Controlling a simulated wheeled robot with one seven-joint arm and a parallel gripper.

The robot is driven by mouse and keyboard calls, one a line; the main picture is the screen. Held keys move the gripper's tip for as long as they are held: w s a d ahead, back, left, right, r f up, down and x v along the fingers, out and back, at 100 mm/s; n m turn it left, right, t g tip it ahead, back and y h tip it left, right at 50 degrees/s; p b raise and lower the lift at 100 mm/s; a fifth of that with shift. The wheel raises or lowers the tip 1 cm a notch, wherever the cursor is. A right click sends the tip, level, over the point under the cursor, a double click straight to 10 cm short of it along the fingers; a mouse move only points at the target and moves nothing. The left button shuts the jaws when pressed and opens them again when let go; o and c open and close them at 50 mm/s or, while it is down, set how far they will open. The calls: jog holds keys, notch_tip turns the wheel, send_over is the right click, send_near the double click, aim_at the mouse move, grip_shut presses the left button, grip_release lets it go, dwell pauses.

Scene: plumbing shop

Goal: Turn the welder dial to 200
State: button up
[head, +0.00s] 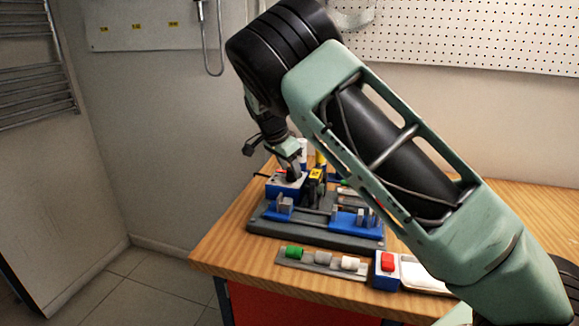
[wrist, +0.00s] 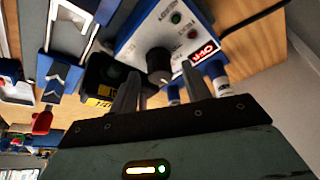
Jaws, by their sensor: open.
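The welder is a small blue-and-white box (wrist: 185,38) in the wrist view; in the head view it sits at the left of the bench fixture (head: 284,188). Its dial is a black round knob (wrist: 158,60) on the white face, with a small pale mark at its lower edge. Scale numbers are not readable. My gripper (wrist: 162,73) is open, with one finger on each side of the dial in the picture. I cannot tell whether either finger touches it. In the head view my gripper (head: 293,172) is over the welder, and the dial is hidden.
A black-and-yellow block (wrist: 103,85) stands close beside the welder. Blue plugs (wrist: 217,75) and a cable are at its other side. The grey fixture plate (head: 312,233) carries blue clamps (head: 350,219). In front are a strip of fittings (head: 320,262) and a red-button box (head: 387,268).

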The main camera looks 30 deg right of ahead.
jog(key=c, duration=1)
jog(key=shift+n, duration=0.3)
jog(key=n, duration=0.2)
jog(key=n+t+b, duration=0.1)
jog(key=shift+s+d+n+t+y, duration=0.1)
jog(key=shift+s+n+t+y, duration=0.05)
jog(key=shift+n+t+y, duration=0.2)
jog(key=n+t+b, duration=0.1)
jog(key=n, duration=0.2)
jog(key=shift+d+n+y, duration=0.1)
jog(key=shift+n+y, duration=0.25)
jog(key=n, duration=0.2)
jog(key=n+t+y+b, duration=0.1)
jog(key=n, duration=0.1)
jog(key=shift+s+d+y, duration=0.1)
jog(key=shift+d+y, duration=0.05)
jog(key=shift+y, duration=0.15)
jog(key=shift+n+y+b, duration=0.4)
jog(key=shift+n+y, duration=0.3)
jog(key=shift+n, duration=1.2)
